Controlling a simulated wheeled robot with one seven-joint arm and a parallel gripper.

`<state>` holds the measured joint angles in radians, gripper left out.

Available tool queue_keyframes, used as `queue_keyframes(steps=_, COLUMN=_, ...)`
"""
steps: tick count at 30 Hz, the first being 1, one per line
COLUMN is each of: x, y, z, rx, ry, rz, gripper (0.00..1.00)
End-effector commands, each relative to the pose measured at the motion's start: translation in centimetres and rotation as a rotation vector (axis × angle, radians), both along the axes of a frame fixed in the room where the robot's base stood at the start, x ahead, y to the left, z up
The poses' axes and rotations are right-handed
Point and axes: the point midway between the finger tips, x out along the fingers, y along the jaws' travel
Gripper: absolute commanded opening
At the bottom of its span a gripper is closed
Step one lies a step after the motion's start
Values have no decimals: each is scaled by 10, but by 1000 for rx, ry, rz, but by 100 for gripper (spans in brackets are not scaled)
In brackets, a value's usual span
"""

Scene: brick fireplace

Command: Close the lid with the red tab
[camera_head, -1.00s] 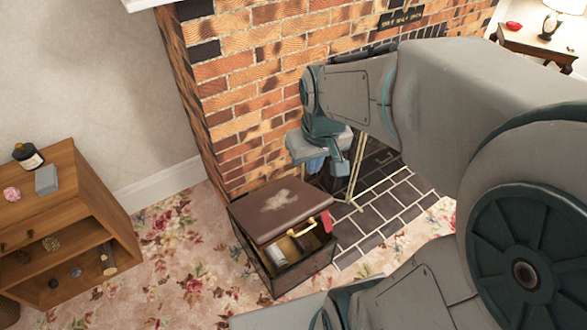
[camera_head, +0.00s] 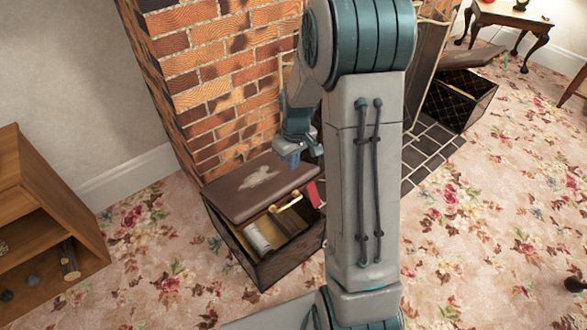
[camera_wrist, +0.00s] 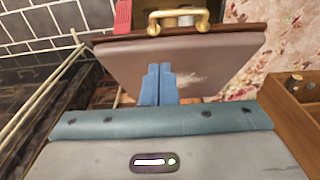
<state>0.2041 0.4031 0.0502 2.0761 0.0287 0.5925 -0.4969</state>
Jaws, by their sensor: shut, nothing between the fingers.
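A dark box (camera_head: 285,266) stands on the carpet by the brick corner. Its brown lid (camera_head: 225,197) is partly open, tilted up over the box, with a pale worn patch on top. A brass handle (camera_head: 287,204) is on the lid's front edge and a red tab (camera_head: 314,193) hangs at its right end. In the wrist view the lid (camera_wrist: 120,62), handle (camera_wrist: 178,22) and red tab (camera_wrist: 123,17) lie beyond my gripper (camera_wrist: 158,70). Its blue fingers are together and empty, over the lid's back part. Contact with the lid cannot be told. My gripper also shows in the head view (camera_head: 291,160).
A grey-white object (camera_head: 257,238) lies inside the box. A wooden shelf (camera_head: 45,215) stands at the left. A second dark box (camera_head: 460,98) with a raised lid (camera_head: 474,57) is at the upper right. The brick wall (camera_head: 225,75) rises close behind.

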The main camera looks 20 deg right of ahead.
Motion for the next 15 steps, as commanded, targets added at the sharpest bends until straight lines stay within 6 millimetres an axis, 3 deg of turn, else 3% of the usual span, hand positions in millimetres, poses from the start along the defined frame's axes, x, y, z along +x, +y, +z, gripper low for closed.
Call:
queue_keyframes(steps=1, x=0, y=1, z=-15, rx=0, ry=5, rz=0, gripper=0)
queue_keyframes(steps=9, x=4, y=2, z=-74, rx=0, ry=5, rz=0, gripper=0)
queue_keyframes(steps=15, x=-11, y=-3, z=-97, rx=0, ry=3, rz=-2, gripper=0)
